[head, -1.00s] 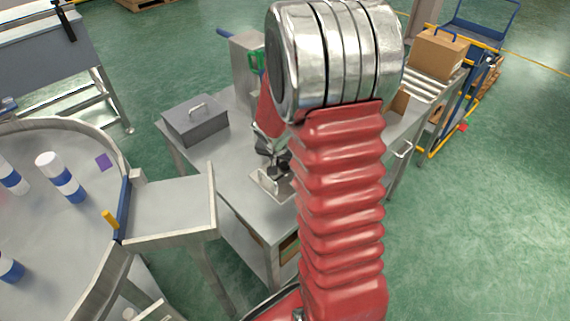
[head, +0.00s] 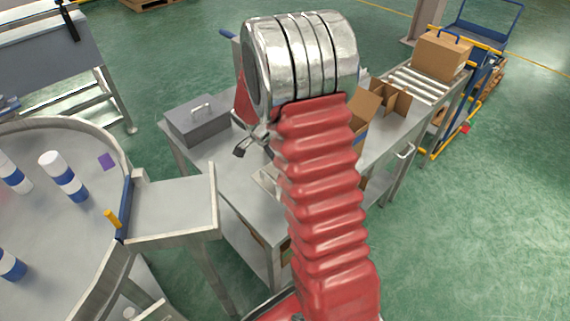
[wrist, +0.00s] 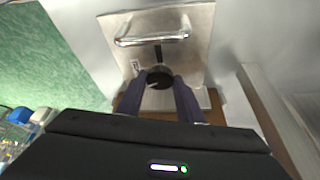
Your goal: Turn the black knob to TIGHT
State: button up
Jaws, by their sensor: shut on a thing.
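The black knob (wrist: 159,77) sits on a pale metal plate (wrist: 185,55) in the wrist view, with a pale pointer mark toward its lower left. A small label (wrist: 136,66) beside it is too small to read. My gripper (wrist: 157,83) is shut on the knob, one dark finger on each side. A metal bar handle (wrist: 153,37) stands on the plate above the knob. In the head view, my red arm hides the knob and the fingertips; part of the plate (head: 266,180) shows at its left.
A grey lidded box (head: 197,122) stands on the steel table at left. Open cardboard (head: 364,112) lies behind my arm at right, near a roller conveyor. A round table with blue-and-white cans (head: 62,176) is at far left.

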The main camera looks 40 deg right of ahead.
jog(key=m, duration=0.1)
jog(key=m+g, duration=0.1)
jog(key=m, duration=0.2)
jog(key=shift+w+d+m+g, duration=0.1)
jog(key=shift+w+m+g, duration=0.2)
jog(key=shift+m, duration=0.1)
jog(key=shift+y, duration=0.3)
jog(key=o, duration=1.1)
jog(key=shift+c, duration=0.2)
jog(key=v, duration=1.3)
jog(key=shift+r, duration=0.3)
jog(key=shift+w, duration=0.15)
